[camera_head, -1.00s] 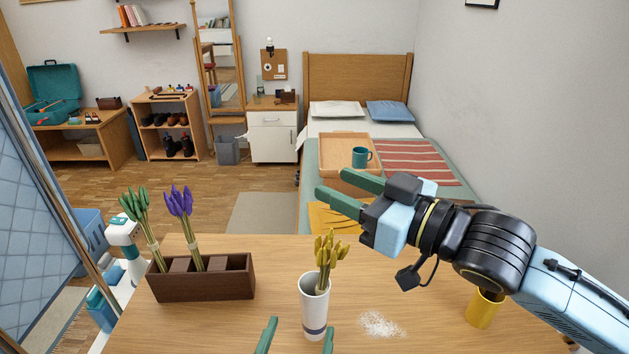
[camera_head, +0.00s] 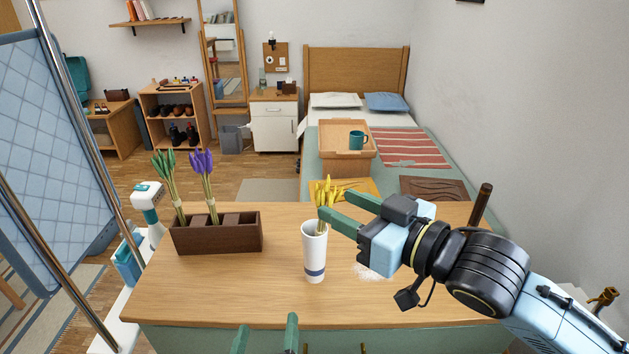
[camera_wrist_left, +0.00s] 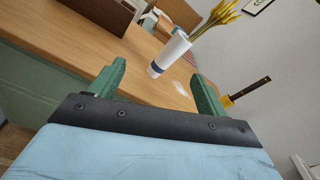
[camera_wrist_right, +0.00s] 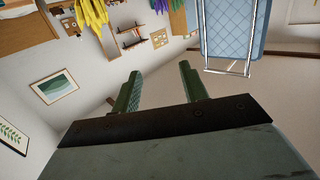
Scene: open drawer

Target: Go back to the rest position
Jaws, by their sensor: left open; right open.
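My left gripper (camera_head: 267,323) is open and empty at the table's front edge in the head view. Its two green fingers also show in the left wrist view (camera_wrist_left: 157,72), with nothing between them. My right gripper (camera_head: 330,204) is open above the table at the right. In the head view its fingers overlap the yellow flowers (camera_head: 325,190), but contact cannot be told. Its fingers also show empty in the right wrist view (camera_wrist_right: 158,70). The flowers stand in a white cup (camera_head: 314,262) with a blue band, upright on the table.
The wooden table (camera_head: 200,300) carries a brown divided box (camera_head: 217,238) with green flowers (camera_head: 166,175) and purple flowers (camera_head: 203,172). White powder (camera_head: 372,273) lies beside the cup. A quilted blue screen (camera_head: 50,150) stands at the left. The table's front left is clear.

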